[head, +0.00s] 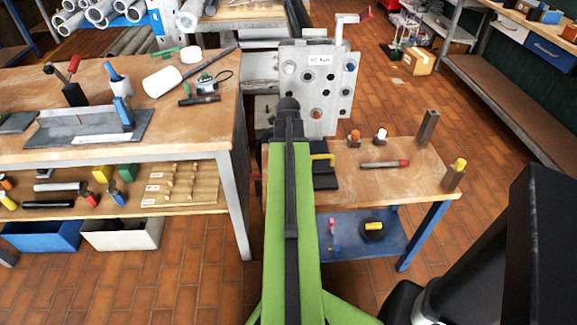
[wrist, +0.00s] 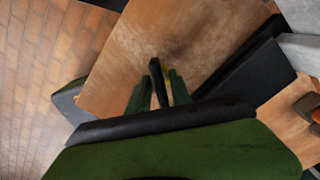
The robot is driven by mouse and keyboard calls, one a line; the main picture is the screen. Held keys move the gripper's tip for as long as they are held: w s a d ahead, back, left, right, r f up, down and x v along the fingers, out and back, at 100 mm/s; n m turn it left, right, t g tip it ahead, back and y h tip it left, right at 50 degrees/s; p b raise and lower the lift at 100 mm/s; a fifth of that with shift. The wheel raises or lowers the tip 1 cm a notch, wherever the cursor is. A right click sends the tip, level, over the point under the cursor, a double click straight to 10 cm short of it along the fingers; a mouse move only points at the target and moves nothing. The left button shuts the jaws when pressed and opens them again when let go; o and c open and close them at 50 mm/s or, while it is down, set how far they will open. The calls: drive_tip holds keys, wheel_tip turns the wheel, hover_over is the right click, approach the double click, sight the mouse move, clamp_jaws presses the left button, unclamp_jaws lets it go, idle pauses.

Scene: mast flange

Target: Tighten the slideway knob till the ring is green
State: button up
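My gripper (wrist: 160,92) shows in the wrist view as two dark green fingers standing apart above a brown wooden top. A narrow black bar (wrist: 157,80) stands between the fingers, with a bit of yellow beside it. I cannot tell whether the fingers touch the bar. In the head view my green arm reaches forward and hides its own fingertips. A black block (head: 325,177) with a yellow handle (head: 322,158) lies just right of the arm; a long black block (wrist: 240,75) shows in the wrist view. I cannot make out the slideway knob or its ring.
A grey plate with holes (head: 330,85) stands upright behind the small wooden table (head: 385,185). On that table are a red-ended rod (head: 385,164), small holders and a grey post (head: 428,127). A larger workbench (head: 200,125) is close on the left.

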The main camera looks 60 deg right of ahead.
drive_tip(key=shift+o, duration=0.7)
wheel_tip(320, 180, up, 5)
drive_tip(key=p, duration=0.5)
drive_tip(key=shift+r, duration=0.15)
drive_tip(key=shift+f, duration=0.2)
